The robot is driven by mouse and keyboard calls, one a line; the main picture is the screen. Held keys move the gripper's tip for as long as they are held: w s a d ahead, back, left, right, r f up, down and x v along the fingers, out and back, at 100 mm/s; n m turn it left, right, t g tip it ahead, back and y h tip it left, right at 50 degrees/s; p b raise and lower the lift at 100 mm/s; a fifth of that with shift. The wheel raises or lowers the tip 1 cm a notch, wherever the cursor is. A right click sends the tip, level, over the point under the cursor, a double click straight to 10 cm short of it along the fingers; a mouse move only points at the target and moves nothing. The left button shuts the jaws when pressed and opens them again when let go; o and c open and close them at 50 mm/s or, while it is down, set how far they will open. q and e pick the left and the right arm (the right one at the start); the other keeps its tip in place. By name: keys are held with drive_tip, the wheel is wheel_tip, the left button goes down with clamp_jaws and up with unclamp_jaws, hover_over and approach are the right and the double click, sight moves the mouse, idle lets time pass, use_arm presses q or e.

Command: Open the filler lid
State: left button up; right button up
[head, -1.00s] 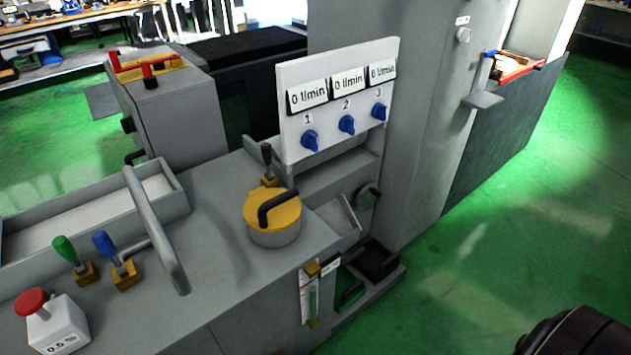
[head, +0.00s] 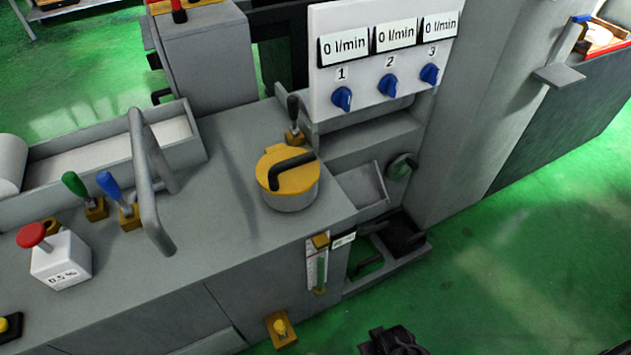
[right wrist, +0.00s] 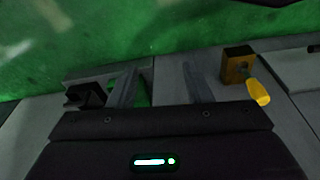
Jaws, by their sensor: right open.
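The filler lid (head: 297,180) is a round yellow cap with a black bent handle (head: 284,166). It sits closed and flat on a short grey cylindrical neck (head: 290,200) on the machine's top in the head view. My right gripper shows in the right wrist view (right wrist: 160,85), with its two fingers spread apart and nothing between them. In the head view only a dark part of my right arm shows at the bottom edge, below and well apart from the lid. My left gripper is not in view.
A small lever (head: 294,120) stands just behind the lid. A white panel (head: 325,100) with three blue knobs rises behind. A grey bent bar (head: 150,175) stands to the left.

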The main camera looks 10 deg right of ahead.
drive_tip(key=w+a+r+t+b, duration=0.1)
drive_tip(key=w+r, duration=0.3)
drive_tip(key=r, duration=0.4)
drive_tip(key=w+r+t+b, duration=0.1)
drive_tip(key=w+r, duration=0.3)
drive_tip(key=r, duration=0.4)
drive_tip(key=n+t+y+b, duration=0.1)
drive_tip(key=n+t+y, duration=0.75)
drive_tip(key=n, duration=1.35)
approach(301, 164)
drive_tip(key=f+x, duration=0.1)
drive_tip(key=x, duration=0.4)
drive_tip(key=shift+w+r+n+g+y, duration=0.4)
drive_tip(key=shift+n+y, duration=0.1)
drive_tip(key=shift+y, duration=0.35)
drive_tip(key=x, duration=0.7)
drive_tip(key=shift+w+a, duration=0.2)
drive_tip(key=shift+c, duration=0.2)
clamp_jaws()
